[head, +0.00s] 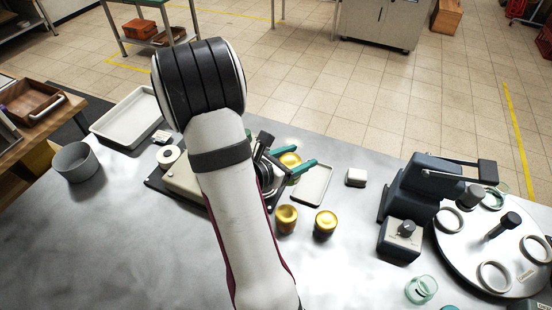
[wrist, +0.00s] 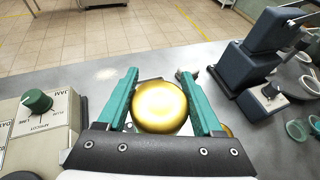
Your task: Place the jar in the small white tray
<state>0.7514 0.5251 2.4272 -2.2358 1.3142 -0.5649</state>
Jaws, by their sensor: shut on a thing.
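The jar with a gold lid (head: 289,160) is between the teal fingers of my gripper (head: 290,152), which is shut on it. In the wrist view its round gold lid (wrist: 160,107) fills the space between the fingers (wrist: 160,74) and hides most of what lies below. The small white tray (head: 314,187) lies on the grey bench just right of and nearer than the held jar in the head view. Its visible part is empty, and my gripper covers its far left corner. I cannot tell how high the jar is above the bench.
Two other gold-lidded jars (head: 286,220) (head: 325,224) stand just in front of the small tray. A small white block (head: 356,177) and a dark machine (head: 425,190) with a round plate are to the right. A larger white tray (head: 104,128) and grey pot (head: 76,162) are left.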

